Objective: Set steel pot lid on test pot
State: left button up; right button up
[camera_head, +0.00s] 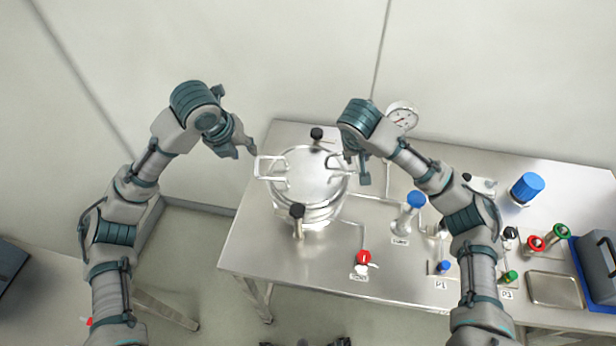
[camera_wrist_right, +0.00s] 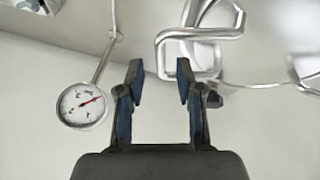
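The steel test pot (camera_head: 318,213) stands near the left end of the steel bench. The round steel lid (camera_head: 308,178) is over its mouth and looks level; I cannot tell whether its rim touches the pot all round. The lid has a looped handle on the left (camera_head: 268,168) and one on the right, which also shows in the right wrist view (camera_wrist_right: 212,33). My left gripper (camera_head: 239,150) looks open, above and left of the left handle, apart from it. My right gripper (camera_head: 361,172) is beside the right handle. In the right wrist view its fingers (camera_wrist_right: 162,85) are open and empty, with the handle beyond their tips.
Black-knobbed clamps (camera_head: 297,211) stand at the pot's front and back. A dial gauge (camera_head: 402,117) rises behind my right wrist. Blue-capped (camera_head: 415,199) and red-knobbed (camera_head: 363,257) valves and pipes stand right of the pot. A tray (camera_head: 554,289) and grey case are far right.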

jog(key=v, duration=0.7)
jog(key=shift+s+r, duration=0.15)
jog(key=shift+r, duration=0.25)
pick_arm(q)
jog(key=o, duration=1.1)
pick_arm(e)
jog(key=shift+r, duration=0.1)
pick_arm(q)
jog(key=p+v, duration=0.7)
jog(key=shift+p, duration=0.4)
pick_arm(e)
notch_tip(320, 180, up, 9)
jog(key=shift+s, duration=0.25)
